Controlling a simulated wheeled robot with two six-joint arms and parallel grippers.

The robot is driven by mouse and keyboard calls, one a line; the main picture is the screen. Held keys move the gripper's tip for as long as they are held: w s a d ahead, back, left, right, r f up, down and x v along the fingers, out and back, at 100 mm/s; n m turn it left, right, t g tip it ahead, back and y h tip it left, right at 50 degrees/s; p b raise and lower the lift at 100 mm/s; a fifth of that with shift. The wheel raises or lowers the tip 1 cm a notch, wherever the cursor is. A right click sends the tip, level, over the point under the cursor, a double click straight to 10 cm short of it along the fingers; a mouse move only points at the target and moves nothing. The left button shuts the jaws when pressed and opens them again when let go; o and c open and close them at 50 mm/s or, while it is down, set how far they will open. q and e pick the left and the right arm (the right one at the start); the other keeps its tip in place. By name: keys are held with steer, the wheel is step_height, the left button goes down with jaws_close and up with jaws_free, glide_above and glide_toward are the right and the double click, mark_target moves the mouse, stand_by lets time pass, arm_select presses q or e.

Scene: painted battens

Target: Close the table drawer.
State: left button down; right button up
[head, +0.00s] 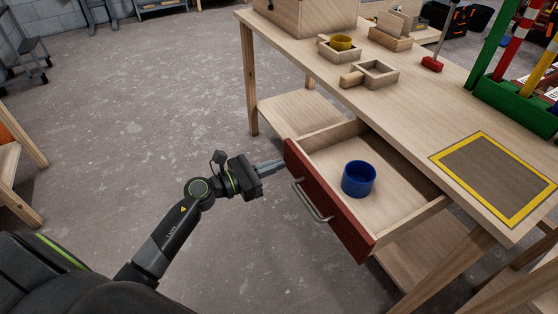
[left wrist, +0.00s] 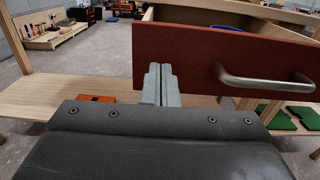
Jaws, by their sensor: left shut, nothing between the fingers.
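The table drawer (head: 335,204) is pulled out from the wooden table (head: 405,100). It has a red front with a metal handle (head: 312,203), and a blue cup (head: 358,179) stands inside it. My left gripper (head: 280,165) is shut and empty, with its fingertips at the left end of the red front. In the left wrist view the shut fingers (left wrist: 161,84) are in front of the red panel (left wrist: 205,62), left of the handle (left wrist: 265,78). I cannot tell whether they touch it. My right gripper is not in view.
On the tabletop are a yellow cup (head: 341,42) in a wooden holder, a wooden box (head: 376,72), a red-headed tool (head: 432,64), a green rack (head: 510,105) and a yellow-framed mat (head: 500,178). A lower shelf (head: 300,114) is under the table.

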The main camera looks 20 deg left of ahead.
mark_target(346, 146)
arm_select(q)
steer(key=shift+x, duration=0.8)
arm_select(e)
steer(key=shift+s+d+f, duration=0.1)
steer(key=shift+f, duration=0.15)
